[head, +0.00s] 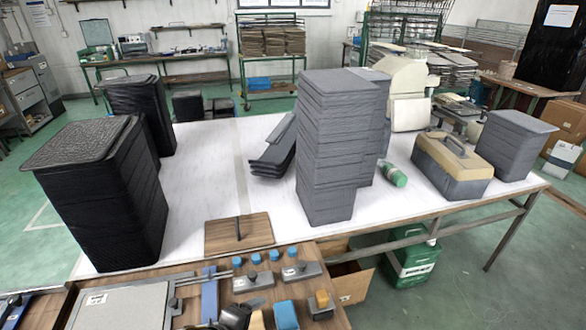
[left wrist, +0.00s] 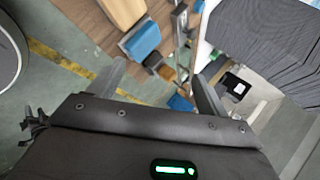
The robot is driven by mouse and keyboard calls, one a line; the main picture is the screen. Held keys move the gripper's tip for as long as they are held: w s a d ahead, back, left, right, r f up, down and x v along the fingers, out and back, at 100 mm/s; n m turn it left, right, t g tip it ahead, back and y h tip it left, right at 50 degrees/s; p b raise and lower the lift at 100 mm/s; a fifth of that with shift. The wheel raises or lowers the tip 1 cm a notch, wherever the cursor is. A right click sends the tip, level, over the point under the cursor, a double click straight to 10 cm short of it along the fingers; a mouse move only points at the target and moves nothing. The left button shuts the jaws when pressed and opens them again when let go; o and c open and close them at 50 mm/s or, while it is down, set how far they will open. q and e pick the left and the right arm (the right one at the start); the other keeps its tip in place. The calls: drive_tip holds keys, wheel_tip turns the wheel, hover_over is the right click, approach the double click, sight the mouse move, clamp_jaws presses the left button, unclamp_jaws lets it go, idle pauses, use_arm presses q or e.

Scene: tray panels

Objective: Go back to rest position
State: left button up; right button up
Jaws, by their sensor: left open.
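My left gripper (left wrist: 160,88) shows in the left wrist view with its two dark fingers spread apart. Nothing is between the fingers. Beyond them, blurred, are a wooden surface (left wrist: 95,22), a blue block (left wrist: 141,39) and the corner of a dark grey panel stack (left wrist: 265,40). My right gripper is in neither view. In the head view I cannot make out either gripper for certain.
A white table (head: 215,190) carries black panel stacks (head: 105,200) at left, tall grey stacks (head: 328,150) in the middle, a green bottle (head: 393,174) and a toolbox (head: 452,165). A wooden bench (head: 180,290) with blue blocks and metal fixtures stands in front.

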use_arm(q)
drive_tip(key=s+a+f+n+g+y, duration=0.2)
drive_tip(key=s+a+f+n+y, duration=0.1)
drive_tip(key=s+a+n, duration=0.55)
drive_tip(key=s+a+f+n+g+y, duration=0.25)
drive_tip(key=s+a+n, duration=0.35)
drive_tip(key=s+n, duration=0.45)
wheel_tip(320, 180, down, 31)
drive_tip(key=s+n+g+b, duration=0.1)
drive_tip(key=n+g+b, duration=0.1)
drive_tip(key=s+a+f, duration=0.1)
drive_tip(key=s+f, duration=0.6)
drive_tip(key=s+a+f, duration=0.2)
drive_tip(key=s+f, duration=0.5)
drive_tip(key=s, duration=0.1)
drive_tip(key=shift+s+a+f+g+b, duration=0.25)
drive_tip(key=shift+s+g+b, duration=0.05)
drive_tip(key=shift+g+b, duration=0.15)
